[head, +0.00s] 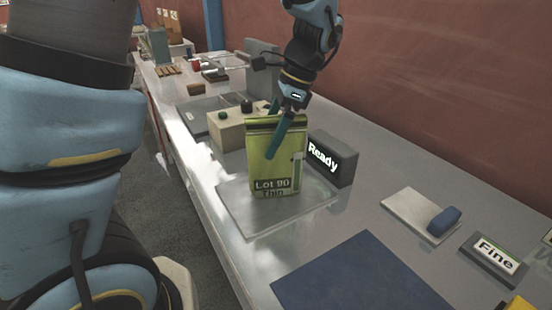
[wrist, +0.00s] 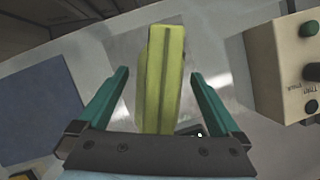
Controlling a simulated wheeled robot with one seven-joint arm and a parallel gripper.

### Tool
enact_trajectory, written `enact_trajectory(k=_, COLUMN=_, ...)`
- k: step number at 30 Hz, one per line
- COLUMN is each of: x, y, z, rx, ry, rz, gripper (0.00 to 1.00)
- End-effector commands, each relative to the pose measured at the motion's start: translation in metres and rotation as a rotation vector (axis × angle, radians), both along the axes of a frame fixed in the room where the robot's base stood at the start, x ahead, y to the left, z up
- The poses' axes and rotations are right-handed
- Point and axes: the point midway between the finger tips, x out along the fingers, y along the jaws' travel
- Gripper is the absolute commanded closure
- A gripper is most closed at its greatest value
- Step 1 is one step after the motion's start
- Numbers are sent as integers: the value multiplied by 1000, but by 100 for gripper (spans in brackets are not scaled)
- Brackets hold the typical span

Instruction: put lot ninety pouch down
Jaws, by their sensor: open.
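The yellow-green lot ninety pouch (head: 273,165) stands upright on a pale square plate (head: 243,224) on the bench; its label reads "Lot 90 Thin". My gripper (head: 277,130) is at the pouch's upper part, with one teal finger in front of it. In the wrist view the pouch (wrist: 160,75) lies between the two spread fingers of my gripper (wrist: 160,80), with a gap on each side. The gripper is open and does not hold the pouch.
A "Ready" display (head: 332,160) stands right of the pouch, and a beige button box (head: 228,130) behind left. A dark blue mat (head: 362,278) lies in front. A white tile with a blue block (head: 444,221) and a "Fine" sign (head: 494,255) are at right.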

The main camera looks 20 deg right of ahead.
Motion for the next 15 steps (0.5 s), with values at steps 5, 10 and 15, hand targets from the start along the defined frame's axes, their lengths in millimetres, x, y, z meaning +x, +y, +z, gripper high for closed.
enact_trajectory(k=5, x=0, y=0, z=0, rx=0, ry=0, rz=0, gripper=0)
enact_trajectory(k=10, x=0, y=0, z=-1, rx=1, ry=1, rz=0, gripper=0)
enact_trajectory(k=15, x=0, y=0, z=-3, rx=1, ry=0, rz=1, gripper=0)
